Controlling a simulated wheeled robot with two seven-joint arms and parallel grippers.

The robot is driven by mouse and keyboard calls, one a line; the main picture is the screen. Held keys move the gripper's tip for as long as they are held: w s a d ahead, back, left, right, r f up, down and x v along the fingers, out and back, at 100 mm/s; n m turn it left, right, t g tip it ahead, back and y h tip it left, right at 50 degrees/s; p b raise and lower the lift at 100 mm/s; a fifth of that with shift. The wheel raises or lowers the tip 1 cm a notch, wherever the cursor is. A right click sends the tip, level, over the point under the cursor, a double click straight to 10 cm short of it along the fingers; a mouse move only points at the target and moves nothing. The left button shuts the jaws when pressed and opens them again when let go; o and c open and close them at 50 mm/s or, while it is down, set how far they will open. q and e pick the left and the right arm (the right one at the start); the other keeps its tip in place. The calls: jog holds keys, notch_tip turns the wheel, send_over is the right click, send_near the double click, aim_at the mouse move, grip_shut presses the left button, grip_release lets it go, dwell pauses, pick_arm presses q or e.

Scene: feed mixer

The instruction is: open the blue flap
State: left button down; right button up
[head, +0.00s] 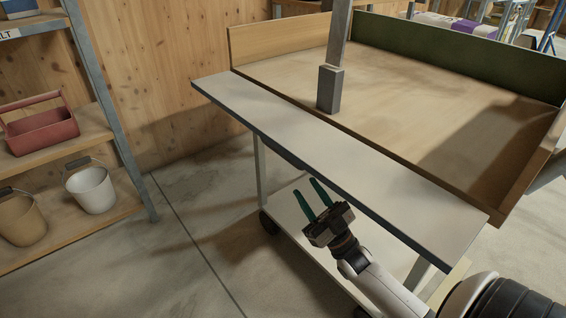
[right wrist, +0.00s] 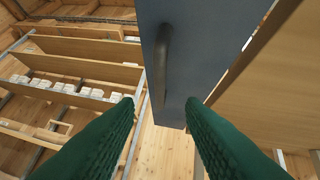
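A blue-grey flap panel (right wrist: 196,50) with a dark bar handle (right wrist: 161,65) fills the upper middle of the right wrist view. In the head view, a long pale grey board (head: 330,150) with a darker blue-grey front edge lies flat along the wooden box's near side; it appears to be the same panel. In the right wrist view the fingers (right wrist: 160,101) point toward the handle, which shows between and beyond the tips. My left gripper is out of view.
A shallow wooden box (head: 430,100) with a grey post (head: 331,88) lies behind the board. A wheeled cart shelf (head: 290,210) is below. On the left, shelving (head: 75,150) holds a red tote (head: 40,130) and buckets (head: 92,190). The floor between is clear.

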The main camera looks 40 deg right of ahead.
aim_at(283, 153)
jog(key=b+x, duration=0.1)
jog(key=x, duration=1)
jog(key=shift+c, duration=0.3)
grip_shut()
